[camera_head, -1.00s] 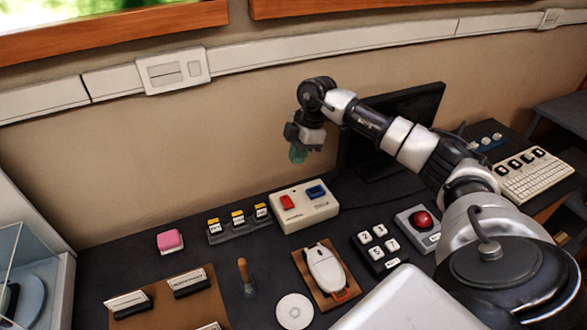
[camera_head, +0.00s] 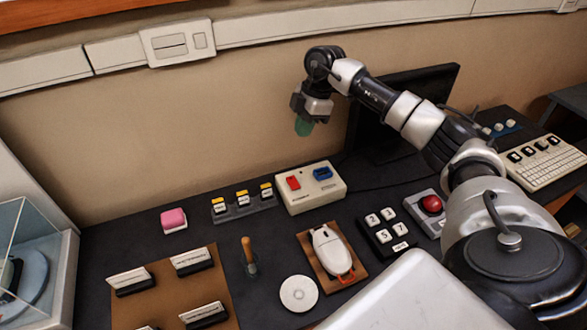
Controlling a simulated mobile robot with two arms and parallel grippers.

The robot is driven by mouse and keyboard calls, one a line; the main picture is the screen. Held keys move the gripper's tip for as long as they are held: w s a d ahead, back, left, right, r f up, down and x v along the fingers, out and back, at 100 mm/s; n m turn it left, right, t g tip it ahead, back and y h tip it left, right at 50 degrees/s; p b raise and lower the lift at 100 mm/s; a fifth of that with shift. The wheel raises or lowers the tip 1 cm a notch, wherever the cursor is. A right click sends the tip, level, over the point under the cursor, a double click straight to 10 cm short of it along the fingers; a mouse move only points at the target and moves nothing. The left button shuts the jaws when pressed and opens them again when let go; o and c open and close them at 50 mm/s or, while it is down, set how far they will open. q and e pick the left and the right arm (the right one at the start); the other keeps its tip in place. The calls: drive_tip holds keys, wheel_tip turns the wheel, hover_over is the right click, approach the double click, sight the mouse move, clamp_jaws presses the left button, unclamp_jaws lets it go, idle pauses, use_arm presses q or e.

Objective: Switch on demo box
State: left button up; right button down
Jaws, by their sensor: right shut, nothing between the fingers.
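The demo box (camera_head: 310,197) is a cream box on the dark table, near the wall. On its top are a red rocker switch (camera_head: 293,182) at the left and a blue rocker switch (camera_head: 322,173) at the right. The small picture does not show clearly which way each switch is tipped. My right gripper (camera_head: 304,126) hangs above the box, pointing down, with greenish fingertips. It is shut and empty, apart from the box. My left gripper is not in view.
Left of the box are a row of yellow-topped switches (camera_head: 243,204) and a pink block (camera_head: 173,220). A number keypad (camera_head: 387,234), red button (camera_head: 431,204) and dark monitor (camera_head: 440,88) stand to the right.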

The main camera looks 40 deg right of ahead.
sight(291, 180)
drive_tip(key=shift+f, duration=0.1)
drive_tip(key=x, duration=0.4)
drive_tip(key=p+x, duration=0.1)
drive_tip(key=x, duration=0.3)
drive_tip(key=p+x, duration=0.1)
drive_tip(key=x, duration=0.3)
drive_tip(key=shift+d+f, duration=0.2)
drive_tip(key=shift+f, duration=0.8)
drive_tip(key=shift+f, duration=0.25)
drive_tip(key=shift+p, duration=0.4)
drive_tip(key=shift+s+r+p, duration=0.2)
drive_tip(key=shift+s+p, duration=0.15)
drive_tip(key=shift+p, duration=0.3)
drive_tip(key=shift+s+a+r+p, duration=0.1)
drive_tip(key=shift+s+r+p, duration=0.05)
drive_tip(key=shift+s+p, duration=0.3)
drive_tip(key=shift+w, duration=0.1)
